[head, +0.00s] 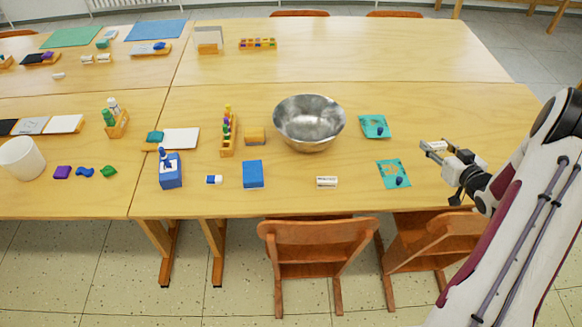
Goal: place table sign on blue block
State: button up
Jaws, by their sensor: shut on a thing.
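My gripper (447,158) is at the right side of the table, in the air near the right edge. It is shut on a small pale thing (436,147), which I take to be the table sign; its face is too small to read. The fingers are partly hidden by the gripper's own body. A plain blue block (253,174) lies near the front edge, left of the table's middle, with nothing on top. My gripper is far to its right. Another blue box (170,176) farther left has a small blue and white thing on it.
A white eraser-like piece (327,182) and two teal sheets (393,174) (375,126) lie on the table too. A rack of coloured pieces (228,138) is behind the block. The back right is clear.

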jog(key=w+a+r+n+y, duration=0.1)
jog(key=w+a+n+y, duration=0.3)
jog(key=a, duration=1.1)
notch_tip(320, 180, up, 2)
jog(key=n+g+y, duration=0.4)
send_over(252, 171)
jog(key=shift+r, duration=0.2)
jog(key=shift+f, duration=2.9)
jog(key=shift+f, duration=2.1)
